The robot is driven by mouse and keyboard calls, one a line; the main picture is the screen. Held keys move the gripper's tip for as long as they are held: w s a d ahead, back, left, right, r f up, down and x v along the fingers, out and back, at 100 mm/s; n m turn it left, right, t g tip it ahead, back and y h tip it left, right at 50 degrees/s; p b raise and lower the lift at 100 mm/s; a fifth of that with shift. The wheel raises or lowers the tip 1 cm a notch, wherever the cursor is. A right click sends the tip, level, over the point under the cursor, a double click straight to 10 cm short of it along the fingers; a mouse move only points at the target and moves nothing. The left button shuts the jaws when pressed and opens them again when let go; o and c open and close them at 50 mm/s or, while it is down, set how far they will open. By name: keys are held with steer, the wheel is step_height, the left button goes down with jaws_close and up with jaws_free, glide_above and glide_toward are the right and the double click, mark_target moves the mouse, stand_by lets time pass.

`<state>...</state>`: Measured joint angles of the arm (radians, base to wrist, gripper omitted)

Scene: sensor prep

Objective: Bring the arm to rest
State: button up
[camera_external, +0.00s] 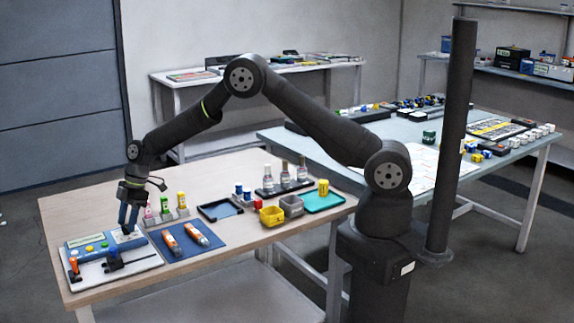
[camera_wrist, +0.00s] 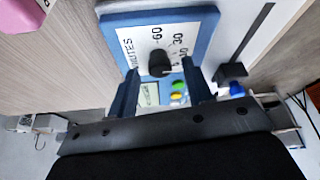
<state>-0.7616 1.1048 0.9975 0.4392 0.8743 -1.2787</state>
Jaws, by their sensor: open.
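My arm reaches out to the left over the wooden table, with my gripper (camera_external: 128,222) pointing down at the right end of a blue control box (camera_external: 88,240). In the wrist view my gripper (camera_wrist: 164,70) is open, with one blue finger on each side of a black knob (camera_wrist: 160,63). The knob sits on a white dial face (camera_wrist: 150,38) marked in minutes, within a blue frame. I cannot tell whether the fingers touch the knob. Green and yellow buttons (camera_wrist: 178,90) show beyond it, partly hidden by my gripper.
The control box stands on a white board with an orange-topped item (camera_external: 74,265) and a black slider-like part (camera_external: 114,260). A blue mat (camera_external: 187,250) with two orange-and-white tubes lies to the right.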

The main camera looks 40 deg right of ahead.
steer(key=m+t, duration=0.1)
steer(key=m, duration=0.1)
steer(key=m+t, duration=0.1)
steer(key=m, duration=0.4)
steer(key=shift+s+t, duration=0.35)
steer(key=shift+t, duration=0.05)
steer(key=shift+s+a+m+t+h, duration=0.1)
steer(key=shift+m+t+h, duration=0.2)
steer(key=shift+m, duration=0.65)
steer(key=shift+s+a+m+t+h, duration=0.1)
steer(key=shift+m+t+h, duration=0.15)
steer(key=shift+m, duration=0.7)
steer(key=shift+m+t+h, duration=0.45)
steer(key=shift+m+t, duration=0.1)
steer(key=shift+m, duration=1.15)
